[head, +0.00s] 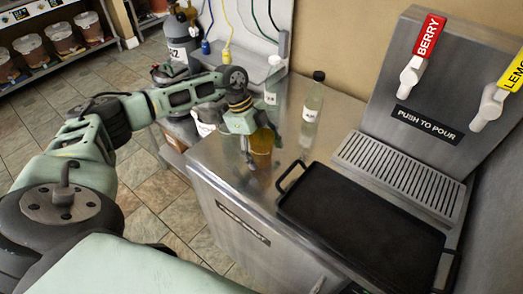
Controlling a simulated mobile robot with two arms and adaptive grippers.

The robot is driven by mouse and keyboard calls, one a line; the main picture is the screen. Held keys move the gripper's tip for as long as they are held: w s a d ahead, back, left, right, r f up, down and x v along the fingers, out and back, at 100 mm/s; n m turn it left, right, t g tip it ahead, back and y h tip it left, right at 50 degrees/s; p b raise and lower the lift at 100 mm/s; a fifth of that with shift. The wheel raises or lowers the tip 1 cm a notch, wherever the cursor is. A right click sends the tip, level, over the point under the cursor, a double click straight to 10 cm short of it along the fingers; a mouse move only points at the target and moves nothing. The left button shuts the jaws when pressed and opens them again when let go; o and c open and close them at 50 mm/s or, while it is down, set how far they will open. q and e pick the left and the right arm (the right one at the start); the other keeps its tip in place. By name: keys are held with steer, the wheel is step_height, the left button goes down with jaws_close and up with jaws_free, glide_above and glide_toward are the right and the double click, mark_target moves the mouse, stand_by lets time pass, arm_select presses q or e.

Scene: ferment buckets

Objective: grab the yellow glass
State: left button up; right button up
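The yellow glass (261,147) is amber and stands upright near the front left edge of the steel counter in the head view. My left gripper (252,148) is at the glass, coming from above and the left. One finger reaches down along the left side of the glass, and the gripper body covers part of its top. Whether the fingers press on the glass is hard to see. My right gripper is out of the picture.
A black tray (365,232) with handles lies right of the glass on the counter (225,160). Two clear bottles, one (312,110) dark-capped and one (274,82) white-capped, stand behind. A drink dispenser (430,105) with a drip grate (400,172) is at the right.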

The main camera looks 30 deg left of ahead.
arm_select(q)
steer(key=c, duration=1.4)
